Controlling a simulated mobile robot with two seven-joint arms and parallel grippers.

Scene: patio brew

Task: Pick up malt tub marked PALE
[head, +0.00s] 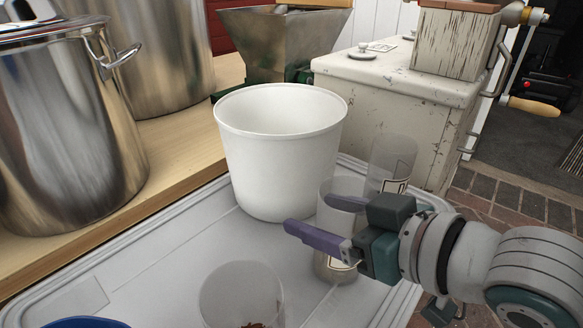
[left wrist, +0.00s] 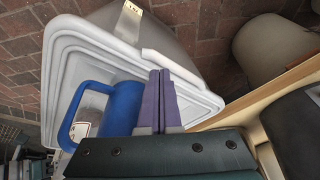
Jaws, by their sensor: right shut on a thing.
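Several clear tubs stand on the right side of the grey tray (head: 150,262) in the head view. My right gripper (head: 315,220), with purple fingers, is shut on one clear tub (head: 335,270); its label is partly hidden by the fingers and too small to read. A second clear tub (head: 393,158) with a label stands just behind it. A third clear tub (head: 240,290), with brown bits at its bottom, is at the front. I cannot tell which is marked PALE. My left gripper (left wrist: 160,88) is shut and empty in the left wrist view.
A white bucket (head: 281,160) stands close behind the held tub. Steel pots (head: 65,130) are on the wooden bench (head: 185,165) at left. A metal hopper (head: 282,40) and a worn cream cabinet (head: 390,95) are behind. A blue jug (left wrist: 122,108) shows in the left wrist view.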

